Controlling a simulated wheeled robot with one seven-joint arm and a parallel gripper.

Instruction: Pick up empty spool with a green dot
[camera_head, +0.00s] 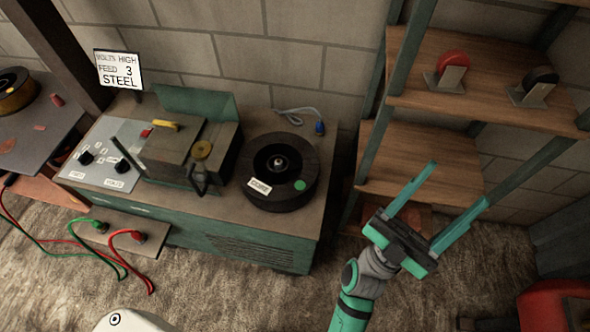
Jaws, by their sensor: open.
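A black spool (279,171) lies flat on the right part of the green machine's top (228,187). It has a green dot (300,185) near its right edge and a white label (259,187) at its front left. Its centre shows a light hub; how much is wound on it is unclear. My gripper (459,190) is open and empty, to the right of the spool and apart from it, in front of the wooden shelves. Its teal fingers point up and to the right.
Wooden shelves (428,156) with green posts stand at the right, holding a red-wheeled piece (451,68) and a black-wheeled piece (536,86). A sign (118,70) stands behind the machine. A blue-ended cable (319,127) lies behind the spool. Red and green leads (122,262) hang at the left.

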